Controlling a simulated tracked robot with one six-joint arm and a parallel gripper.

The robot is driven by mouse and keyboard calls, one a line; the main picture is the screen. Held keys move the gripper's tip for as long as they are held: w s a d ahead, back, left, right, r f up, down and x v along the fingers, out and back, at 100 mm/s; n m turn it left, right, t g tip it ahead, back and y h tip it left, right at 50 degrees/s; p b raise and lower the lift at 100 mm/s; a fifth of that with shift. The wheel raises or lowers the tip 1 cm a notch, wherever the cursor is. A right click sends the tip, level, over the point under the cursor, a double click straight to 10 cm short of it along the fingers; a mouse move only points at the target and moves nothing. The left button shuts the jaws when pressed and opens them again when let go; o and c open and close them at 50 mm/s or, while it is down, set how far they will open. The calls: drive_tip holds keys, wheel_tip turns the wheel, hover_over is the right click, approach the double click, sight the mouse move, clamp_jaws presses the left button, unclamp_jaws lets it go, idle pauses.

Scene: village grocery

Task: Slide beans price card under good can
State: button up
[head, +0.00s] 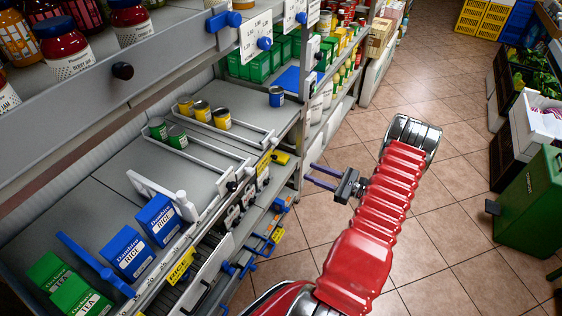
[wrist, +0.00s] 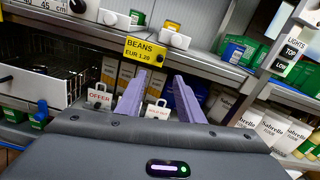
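The yellow beans price card (wrist: 145,51), reading "BEANS EUR 1.20", hangs on the shelf's front edge. In the head view, a small yellow card (head: 264,162) on that edge is probably the same one. My gripper (head: 309,173) is in the aisle, apart from the shelf. Its purple fingers are spread with nothing between them; in the wrist view the gripper (wrist: 159,77) points below the card. On the shelf stand yellow cans (head: 202,110), green cans (head: 177,137) and a blue can (head: 276,96). I cannot tell which can is the good one.
Thin dividers (head: 215,155) split the shelf into lanes. Blue rice boxes (head: 127,252) and green tea boxes (head: 80,296) stand nearer. Jars (head: 66,50) stand on the shelf above. The tiled aisle (head: 465,235) is open; a green bin (head: 532,205) stands right.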

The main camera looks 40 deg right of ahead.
drive_tip(key=shift+w, duration=0.15)
approach(267, 164)
drive_tip(key=w+d+r, duration=0.1)
drive_tip(key=w, duration=0.5)
drive_tip(key=shift+r, duration=0.25)
drive_tip(key=shift+c, duration=0.3)
clamp_jaws()
